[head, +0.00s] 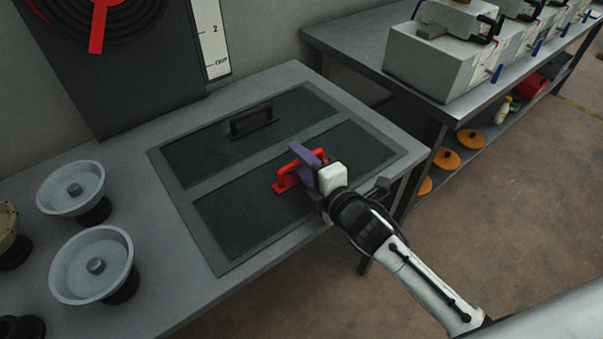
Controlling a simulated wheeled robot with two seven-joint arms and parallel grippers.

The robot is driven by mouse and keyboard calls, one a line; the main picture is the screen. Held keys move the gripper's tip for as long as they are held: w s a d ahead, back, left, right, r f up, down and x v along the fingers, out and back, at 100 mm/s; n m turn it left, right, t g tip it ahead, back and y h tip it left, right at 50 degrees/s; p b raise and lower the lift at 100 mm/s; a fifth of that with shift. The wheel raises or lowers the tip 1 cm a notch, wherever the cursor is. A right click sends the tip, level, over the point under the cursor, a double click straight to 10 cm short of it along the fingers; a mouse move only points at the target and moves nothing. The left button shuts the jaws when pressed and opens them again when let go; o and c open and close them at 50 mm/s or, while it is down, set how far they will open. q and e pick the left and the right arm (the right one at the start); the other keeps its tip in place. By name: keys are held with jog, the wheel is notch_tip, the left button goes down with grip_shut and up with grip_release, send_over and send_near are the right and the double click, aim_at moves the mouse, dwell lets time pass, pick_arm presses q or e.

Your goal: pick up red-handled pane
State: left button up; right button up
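The red-handled pane (243,218) is a dark glass sheet lying flat in the nearer half of a grey frame (207,184) on the table. Its red handle (282,184) stands up near the middle and is partly hidden by my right gripper. My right gripper (307,163) has purple fingers and is right at the handle, reaching in from the lower right. I cannot tell whether the fingers are closed on the handle or only around it. A second dark pane (195,160) with a black handle (250,121) lies in the farther half. My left gripper is out of view.
Two pale round dishes on dark bases (71,188) (92,266) stand on the table at the left. A dark board with a red pointer (98,25) leans behind. White machines (432,62) stand on another bench at the upper right. Bare tabletop surrounds the frame.

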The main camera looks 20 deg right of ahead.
grip_shut()
dwell(1.2)
jog(key=shift+r, duration=0.35)
